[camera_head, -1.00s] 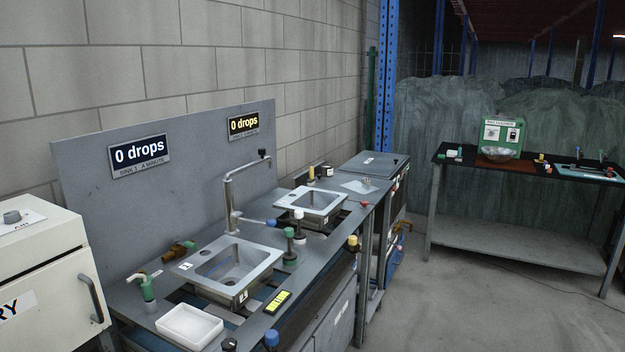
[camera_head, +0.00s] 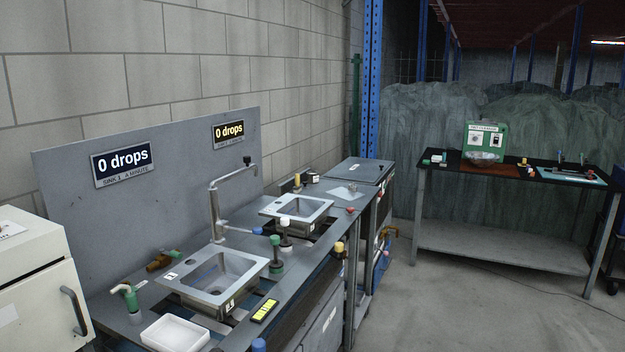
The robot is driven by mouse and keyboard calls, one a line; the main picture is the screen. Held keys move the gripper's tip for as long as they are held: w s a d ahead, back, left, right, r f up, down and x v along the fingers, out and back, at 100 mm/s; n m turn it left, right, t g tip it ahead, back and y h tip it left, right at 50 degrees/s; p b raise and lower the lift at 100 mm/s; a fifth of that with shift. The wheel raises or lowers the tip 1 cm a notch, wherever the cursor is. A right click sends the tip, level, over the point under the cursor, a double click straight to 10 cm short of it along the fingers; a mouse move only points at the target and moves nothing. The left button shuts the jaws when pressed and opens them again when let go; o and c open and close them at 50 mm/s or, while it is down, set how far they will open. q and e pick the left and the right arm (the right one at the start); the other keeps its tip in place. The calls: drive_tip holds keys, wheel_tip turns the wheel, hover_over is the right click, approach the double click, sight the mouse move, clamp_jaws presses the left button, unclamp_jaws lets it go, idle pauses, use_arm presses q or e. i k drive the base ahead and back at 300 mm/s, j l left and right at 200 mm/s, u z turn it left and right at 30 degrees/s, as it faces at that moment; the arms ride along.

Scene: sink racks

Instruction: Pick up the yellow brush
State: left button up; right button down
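I cannot make out a yellow brush for certain. Small yellow items show on the grey sink bench (camera_head: 315,262): a yellow-topped knob (camera_head: 339,247) at its front edge and a small yellow upright piece (camera_head: 297,180) behind the far sink. On the black-topped table (camera_head: 543,177) at the right, a small yellow-orange item (camera_head: 523,162) lies among other small things, too small to identify. Neither of my grippers is in view.
The near sink (camera_head: 214,276) and far sink (camera_head: 298,207) sit in the bench, with a white tray (camera_head: 176,334) in front. A cream cabinet (camera_head: 35,275) stands at the left. A green box (camera_head: 486,140) stands on the right table. Open floor (camera_head: 450,305) lies between bench and table.

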sight(297, 189)
drive_tip(key=i+l+u, duration=0.1)
drive_tip(key=i+l, duration=0.25)
drive_tip(key=l, duration=0.15)
drive_tip(key=i+l+u, duration=0.1)
drive_tip(key=i+l, duration=0.25)
drive_tip(key=l, duration=0.2)
drive_tip(key=i+l+u, duration=0.1)
drive_tip(key=i+l, duration=0.25)
drive_tip(key=l, duration=0.25)
drive_tip(key=i+l, duration=0.3)
drive_tip(key=l, duration=0.3)
drive_tip(key=i+l+u, duration=0.15)
drive_tip(key=i+l, duration=0.15)
drive_tip(key=l, duration=0.3)
drive_tip(key=i+l+u, duration=0.1)
drive_tip(key=i+l, duration=0.2)
drive_tip(key=l, duration=0.3)
drive_tip(key=i+l+u, duration=0.1)
drive_tip(key=i+l, duration=0.15)
drive_tip(key=l, duration=0.45)
drive_tip(key=i+l+u, duration=0.1)
drive_tip(key=i+l, duration=0.15)
drive_tip(key=l, duration=0.4)
